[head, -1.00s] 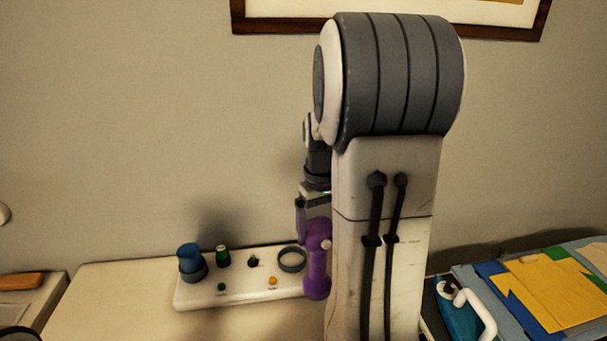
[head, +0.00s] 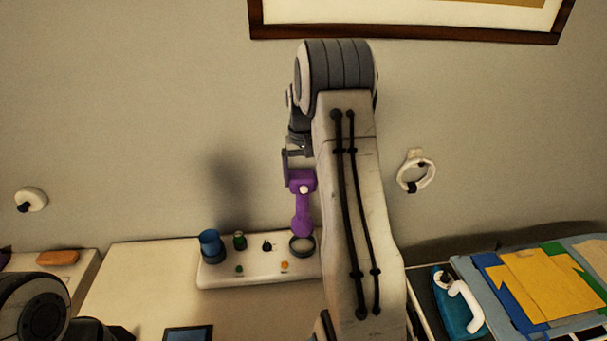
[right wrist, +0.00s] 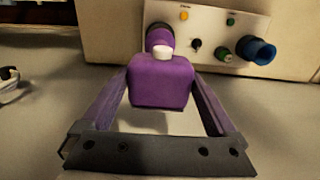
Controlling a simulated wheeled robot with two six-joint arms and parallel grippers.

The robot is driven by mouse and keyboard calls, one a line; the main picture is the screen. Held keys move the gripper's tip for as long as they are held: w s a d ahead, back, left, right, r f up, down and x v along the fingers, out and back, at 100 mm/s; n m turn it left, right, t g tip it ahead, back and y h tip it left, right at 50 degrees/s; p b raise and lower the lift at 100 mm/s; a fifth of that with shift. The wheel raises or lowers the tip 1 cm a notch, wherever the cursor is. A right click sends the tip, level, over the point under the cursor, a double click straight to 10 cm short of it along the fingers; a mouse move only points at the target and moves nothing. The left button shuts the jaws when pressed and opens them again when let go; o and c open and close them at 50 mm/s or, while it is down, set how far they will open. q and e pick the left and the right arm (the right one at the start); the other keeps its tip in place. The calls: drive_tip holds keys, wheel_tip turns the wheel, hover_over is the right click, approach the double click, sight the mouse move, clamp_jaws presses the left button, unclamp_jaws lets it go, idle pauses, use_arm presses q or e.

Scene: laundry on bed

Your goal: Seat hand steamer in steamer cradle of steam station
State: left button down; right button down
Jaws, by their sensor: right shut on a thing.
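The purple hand steamer (head: 302,212) with a white button hangs upright below my right gripper (head: 300,172), which is shut on its upper part. In the right wrist view the steamer (right wrist: 160,85) sits between the two fingers. The white steam station (head: 255,272) stands on the table against the wall. Its dark ring-shaped steamer cradle (head: 302,253) is at its right end. The steamer's lower end overlaps the ring's far side in the head view; I cannot tell whether it is above or inside it. My left arm's links show at bottom left, without clear fingers.
A blue cup-like piece (head: 210,246), a green knob (head: 239,240) and small buttons are on the station's left and middle. A teal iron (head: 457,303) and folded cloths (head: 540,285) lie at right. A dark-screened device (head: 188,334) is at the front.

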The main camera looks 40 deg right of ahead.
sight(303, 202)
drive_tip(key=shift+r, duration=0.1)
drive_tip(key=shift+f+b, duration=1.65)
drive_tip(key=shift+f, duration=1.3)
drive_tip(key=shift+p, duration=0.4)
drive_tip(key=shift+f+b, duration=0.95)
drive_tip(key=shift+f, duration=0.7)
unclamp_jaws()
